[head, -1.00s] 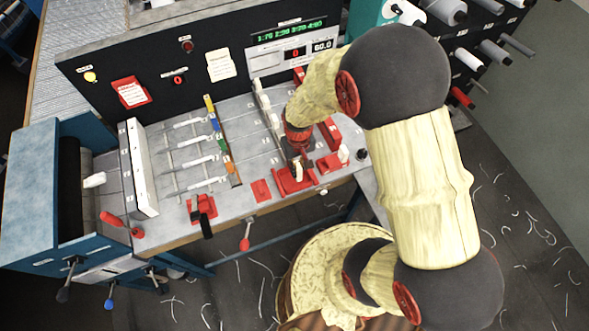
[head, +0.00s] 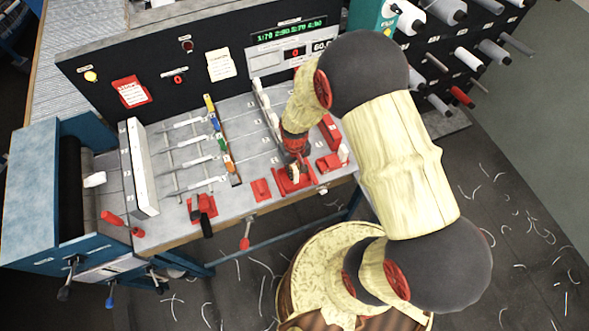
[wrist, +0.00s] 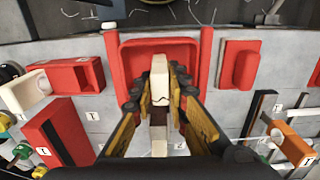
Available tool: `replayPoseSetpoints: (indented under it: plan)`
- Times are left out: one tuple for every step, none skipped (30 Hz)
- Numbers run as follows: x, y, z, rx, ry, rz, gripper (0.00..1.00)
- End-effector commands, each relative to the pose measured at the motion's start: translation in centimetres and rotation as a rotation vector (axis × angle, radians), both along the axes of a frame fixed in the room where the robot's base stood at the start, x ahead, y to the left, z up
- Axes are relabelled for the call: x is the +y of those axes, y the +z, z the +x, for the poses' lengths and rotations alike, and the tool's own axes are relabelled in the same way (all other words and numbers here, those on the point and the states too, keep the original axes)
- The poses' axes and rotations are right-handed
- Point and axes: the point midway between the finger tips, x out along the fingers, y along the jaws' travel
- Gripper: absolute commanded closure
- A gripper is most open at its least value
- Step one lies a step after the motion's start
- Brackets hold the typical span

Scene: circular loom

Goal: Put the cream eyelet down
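My gripper (wrist: 162,95) is shut on the cream eyelet (wrist: 159,72), a pale upright piece between the two yellow-padded fingers. Below it is a shallow red tray (wrist: 190,45) with a raised rim, and the eyelet is over the tray's inside. I cannot tell whether the eyelet touches the tray floor. In the head view, my gripper (head: 295,165) points down over the same red tray (head: 283,187) near the front edge of the grey bench. The eyelet is mostly hidden there by the fingers.
A smaller red block (head: 261,189) lies left of the tray. A red holder (head: 328,163) with a white piece stands to its right, and a red box (head: 330,131) is behind.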

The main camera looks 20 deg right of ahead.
Motion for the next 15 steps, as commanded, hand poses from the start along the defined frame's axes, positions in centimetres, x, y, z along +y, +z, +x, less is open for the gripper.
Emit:
replayPoseSetpoints:
  plan:
    - [0.00,0.05,0.01,0.000,0.000,0.000,0.81]
    - [0.00,0.06,0.01,0.000,0.000,0.000,0.79]
    - [0.00,0.07,0.02,0.000,0.000,0.000,0.77]
    - [0.00,0.07,0.02,0.000,0.000,0.000,0.75]
    - [0.00,0.07,0.01,0.000,0.000,0.000,0.73]
    - [0.00,0.08,0.02,0.000,0.000,0.000,0.71]
    - [0.00,0.08,0.02,0.000,0.000,0.000,0.69]
    - [0.00,0.08,0.01,0.000,0.000,0.000,0.68]
    - [0.00,0.08,0.01,0.000,0.000,0.000,0.67]
    - [0.00,0.08,0.01,0.000,0.000,0.000,0.67]
    - [0.00,0.08,0.01,0.000,0.000,0.000,0.67]
    - [0.00,0.08,0.02,0.000,0.000,0.000,0.67]
    - [0.00,0.08,0.02,0.000,0.000,0.000,0.67]
    - [0.00,0.08,0.01,0.000,0.000,0.000,0.67]
    - [0.00,0.08,0.01,0.000,0.000,0.000,0.67]
